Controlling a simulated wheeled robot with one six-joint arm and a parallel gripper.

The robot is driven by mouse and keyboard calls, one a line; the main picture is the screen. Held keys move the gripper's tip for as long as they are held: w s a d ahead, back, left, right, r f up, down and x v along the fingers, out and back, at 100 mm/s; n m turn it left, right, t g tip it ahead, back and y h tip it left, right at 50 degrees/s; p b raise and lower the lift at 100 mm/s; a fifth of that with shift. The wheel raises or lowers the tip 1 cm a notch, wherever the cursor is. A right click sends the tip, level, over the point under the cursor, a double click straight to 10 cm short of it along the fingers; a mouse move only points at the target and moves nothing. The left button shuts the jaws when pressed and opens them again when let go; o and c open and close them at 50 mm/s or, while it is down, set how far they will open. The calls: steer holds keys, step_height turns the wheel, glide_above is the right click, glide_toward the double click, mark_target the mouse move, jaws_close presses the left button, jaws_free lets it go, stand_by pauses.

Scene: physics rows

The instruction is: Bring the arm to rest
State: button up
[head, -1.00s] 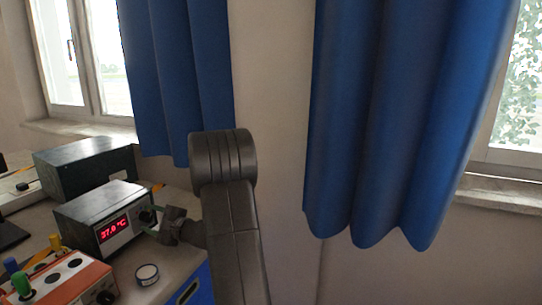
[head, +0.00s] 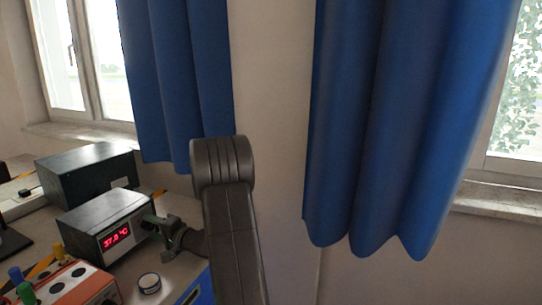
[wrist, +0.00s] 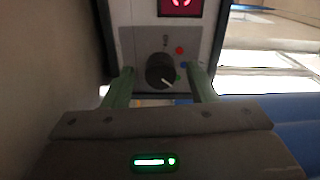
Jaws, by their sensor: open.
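My arm rises in the middle of the head view and bends down to my gripper (head: 158,228), which points at the front of a dark box with a red display. In the wrist view my gripper (wrist: 160,88) is open, its two green fingers standing apart on either side of a black knob (wrist: 160,70). The box (head: 108,224) reads about 37 °C in the head view. Nothing is seen held between the fingers. Whether a fingertip touches the panel, I cannot tell.
A second dark box (head: 88,172) stands behind. Blue curtains (head: 375,130) hang at the wall, and the space before the right curtain is clear.

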steer(key=shift+n+p, duration=0.75)
steer(key=shift+n, duration=0.25)
steer(key=shift+d, duration=0.1)
